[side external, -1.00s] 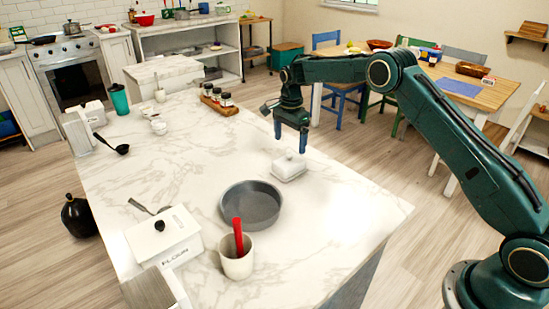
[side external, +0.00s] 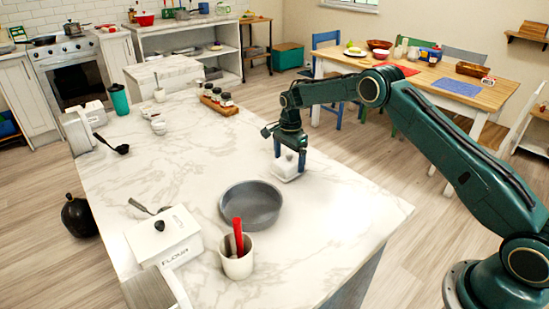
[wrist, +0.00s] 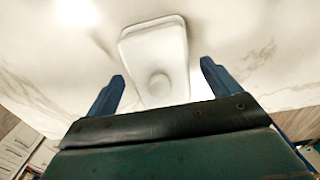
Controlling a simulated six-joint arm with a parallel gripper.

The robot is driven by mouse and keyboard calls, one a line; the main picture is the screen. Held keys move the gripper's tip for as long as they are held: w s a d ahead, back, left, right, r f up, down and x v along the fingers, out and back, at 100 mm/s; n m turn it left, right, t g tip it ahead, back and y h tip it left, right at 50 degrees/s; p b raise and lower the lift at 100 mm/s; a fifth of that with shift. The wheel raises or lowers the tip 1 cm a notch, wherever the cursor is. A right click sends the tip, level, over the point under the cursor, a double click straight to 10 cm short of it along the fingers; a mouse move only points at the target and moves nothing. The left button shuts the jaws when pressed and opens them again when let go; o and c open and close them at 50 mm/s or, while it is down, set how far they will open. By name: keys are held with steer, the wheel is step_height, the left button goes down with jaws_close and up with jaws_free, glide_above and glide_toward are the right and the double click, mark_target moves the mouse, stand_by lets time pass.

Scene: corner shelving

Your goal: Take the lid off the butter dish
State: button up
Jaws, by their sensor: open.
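The white butter dish (side external: 284,174) sits on the marble counter, behind the grey round pan. Its white lid (wrist: 155,45) fills the upper middle of the wrist view, with a round knob (wrist: 159,85) on top. The lid appears to be on the dish. My gripper (side external: 290,166) is down at the dish, fingers pointing downward. In the wrist view its open blue fingers (wrist: 162,80) stand to either side of the knob, with gaps on both sides. I cannot tell the exact height of the fingertips above the lid.
A grey round pan (side external: 251,206) stands in front of the dish to the left. A mug (side external: 236,262) with a red utensil and a white flour box (side external: 163,236) are nearer. Spice jars (side external: 216,98) stand farther back. Counter right of the pan is clear.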

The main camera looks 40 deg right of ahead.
steer(key=shift+f, duration=0.6)
steer(key=c, duration=1.1)
